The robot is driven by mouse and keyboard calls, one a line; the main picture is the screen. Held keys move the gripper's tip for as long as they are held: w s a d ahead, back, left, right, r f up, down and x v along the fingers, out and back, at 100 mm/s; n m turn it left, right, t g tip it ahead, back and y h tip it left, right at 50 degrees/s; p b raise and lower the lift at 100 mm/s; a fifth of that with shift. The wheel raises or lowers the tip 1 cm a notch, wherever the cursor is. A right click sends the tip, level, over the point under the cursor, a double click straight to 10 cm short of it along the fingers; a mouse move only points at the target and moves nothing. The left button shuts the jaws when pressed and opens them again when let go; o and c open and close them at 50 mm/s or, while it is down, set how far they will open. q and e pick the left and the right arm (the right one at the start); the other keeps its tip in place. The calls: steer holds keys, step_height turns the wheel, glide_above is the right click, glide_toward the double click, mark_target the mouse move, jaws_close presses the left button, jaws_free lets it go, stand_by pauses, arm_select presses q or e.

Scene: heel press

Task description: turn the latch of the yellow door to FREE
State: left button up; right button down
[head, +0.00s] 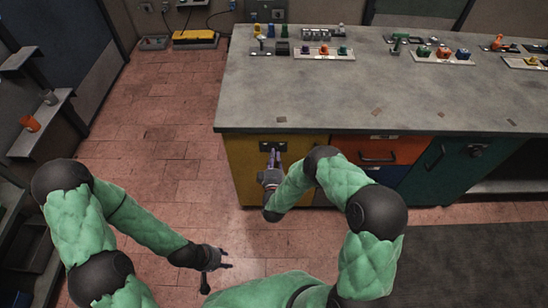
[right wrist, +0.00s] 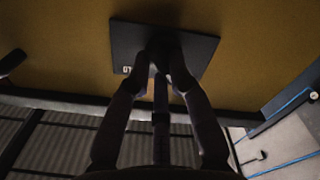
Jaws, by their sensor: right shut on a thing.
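The yellow door (head: 240,178) is on the left front of the grey workbench. A dark latch plate (head: 266,148) is on its upper part. My right gripper (head: 275,155) is at this plate. In the right wrist view the plate (right wrist: 196,50) is dark on the yellow door (right wrist: 60,40), with small pale letters at its left edge, mostly hidden. There my right gripper's fingertips (right wrist: 163,78) are closed around a dark latch knob at the plate; its angle is too dark to tell. My left gripper (head: 226,259) hangs over the floor at lower middle, apart from everything, with its fingers seemingly apart.
Beside the yellow door are an orange drawer (head: 378,149), a blue front below it and a green door (head: 445,168). The bench top (head: 370,95) carries several small coloured fixtures along its back. A shelf with an orange cup (head: 30,123) stands at the left. The tiled floor between is clear.

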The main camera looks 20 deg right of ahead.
steer(key=shift+f+n, duration=0.1)
steer(key=shift+n, duration=0.3)
steer(key=c, duration=1.1)
jaws_free()
steer(key=shift+s, duration=0.1)
steer(key=v, duration=1.2)
